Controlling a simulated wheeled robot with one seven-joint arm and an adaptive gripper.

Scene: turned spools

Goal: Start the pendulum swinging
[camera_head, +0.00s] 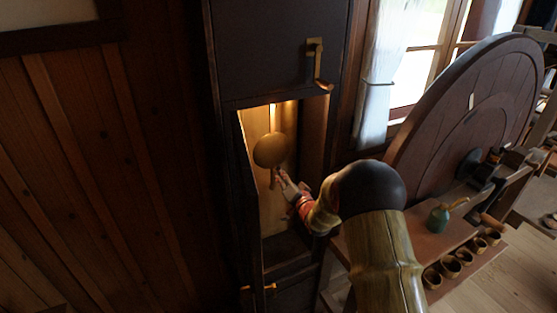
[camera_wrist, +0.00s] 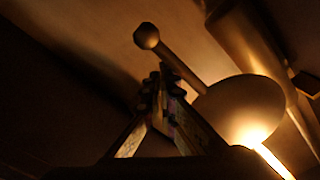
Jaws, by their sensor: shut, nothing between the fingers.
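The pendulum (camera_head: 270,150) has a round brass-coloured bob on a thin rod and hangs inside the lit opening of a tall dark clock case (camera_head: 228,170). In the wrist view the bob (camera_wrist: 243,108) is right of the fingers, with a stub ending in a small ball (camera_wrist: 147,37) beyond them. My gripper (camera_head: 280,175) is inside the opening, just below and right of the bob. In the wrist view its fingers (camera_wrist: 163,75) are closed with nothing between them, close to the stub. I cannot tell whether they touch it.
The case's side walls and dark frame bound the opening closely. A brass crank handle (camera_head: 317,65) sticks out above it, and a brass latch (camera_head: 258,288) sits below. A large wooden wheel (camera_head: 465,110), a green oil can (camera_head: 439,218) and several small cups (camera_head: 450,266) stand to the right.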

